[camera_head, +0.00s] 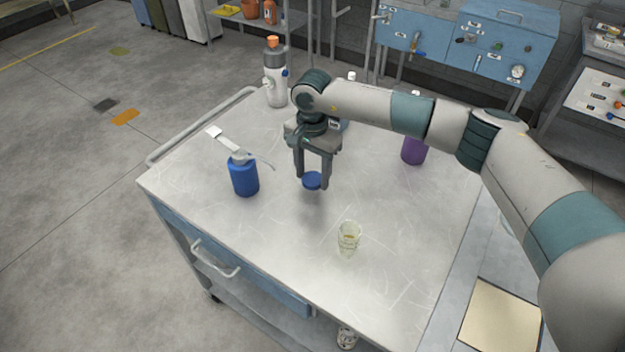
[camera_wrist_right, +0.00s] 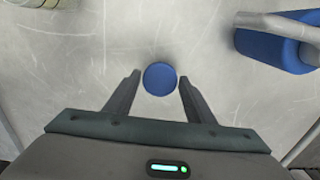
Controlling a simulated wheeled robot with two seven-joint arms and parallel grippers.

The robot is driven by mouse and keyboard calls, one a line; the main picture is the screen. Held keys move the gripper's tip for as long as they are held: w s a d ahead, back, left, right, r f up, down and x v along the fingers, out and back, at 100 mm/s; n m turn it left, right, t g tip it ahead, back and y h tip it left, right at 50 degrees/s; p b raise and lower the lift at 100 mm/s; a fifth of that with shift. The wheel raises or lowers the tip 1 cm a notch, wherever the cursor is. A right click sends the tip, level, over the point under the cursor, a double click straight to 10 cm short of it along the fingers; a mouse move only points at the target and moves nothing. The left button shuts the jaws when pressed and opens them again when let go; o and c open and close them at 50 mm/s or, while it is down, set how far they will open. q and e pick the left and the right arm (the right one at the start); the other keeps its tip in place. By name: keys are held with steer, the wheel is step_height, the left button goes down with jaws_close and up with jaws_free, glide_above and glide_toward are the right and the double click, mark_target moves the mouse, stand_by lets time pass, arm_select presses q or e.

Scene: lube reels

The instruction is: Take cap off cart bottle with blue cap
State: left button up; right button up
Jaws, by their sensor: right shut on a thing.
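My right gripper (camera_head: 312,184) hangs pointing down over the middle of the cart top (camera_head: 290,270). It is shut on a round blue cap (camera_head: 311,181), held at its fingertips above the surface with a shadow below. In the right wrist view the cap (camera_wrist_right: 160,78) sits between the two fingertips. A blue bottle (camera_head: 244,178) with a pale lever-like top stands left of the gripper, apart from it. Part of it shows at the upper right of the right wrist view (camera_wrist_right: 270,48). Behind the gripper, things are partly hidden by my arm. My left gripper is not in view.
A small clear glass (camera_head: 348,239) stands in front of the gripper. A grey-white bottle with an orange top (camera_head: 275,82) stands at the back corner. A purple bottle (camera_head: 413,151) is partly behind my arm. The front left of the cart top is clear.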

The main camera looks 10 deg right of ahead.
mark_target(313, 178)
steer(key=shift+f+p, duration=0.75)
steer(key=shift+f, duration=0.85)
steer(key=shift+f, duration=0.15)
steer(key=o, duration=1.2)
steer(key=shift+c, duration=0.2)
